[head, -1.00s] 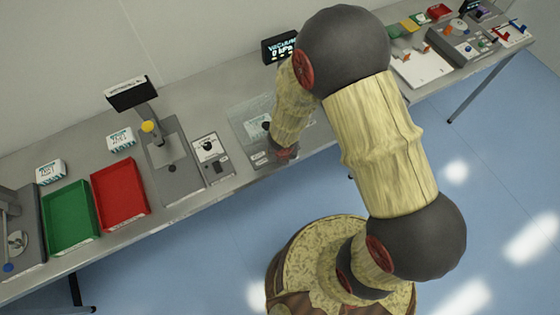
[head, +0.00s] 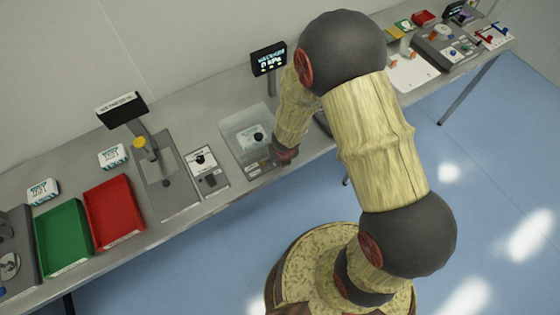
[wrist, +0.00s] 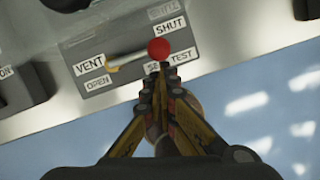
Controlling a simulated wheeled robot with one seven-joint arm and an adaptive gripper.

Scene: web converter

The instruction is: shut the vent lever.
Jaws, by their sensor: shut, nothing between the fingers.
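The vent lever (wrist: 133,58) is a pale rod with a red ball knob (wrist: 159,50), on a grey panel (wrist: 98,48) in the wrist view. Its pivot end is beside the VENT label (wrist: 90,64). The knob end points right, between the SHUT label (wrist: 169,27) and the SEAL TEST label (wrist: 180,56). My gripper (wrist: 165,70) is shut and empty, its tips just below the knob; I cannot tell whether they touch it. In the head view my gripper (head: 284,155) is at the bench's front edge, and the lever cannot be made out.
A clear-lidded chamber (head: 230,128) stands beside my gripper, with a lit display (head: 268,60) behind it. A red tray (head: 114,212) and a green tray (head: 63,238) lie to the left. Dark fixtures flank the panel in the wrist view. Blue floor (wrist: 270,110) lies beyond the bench edge.

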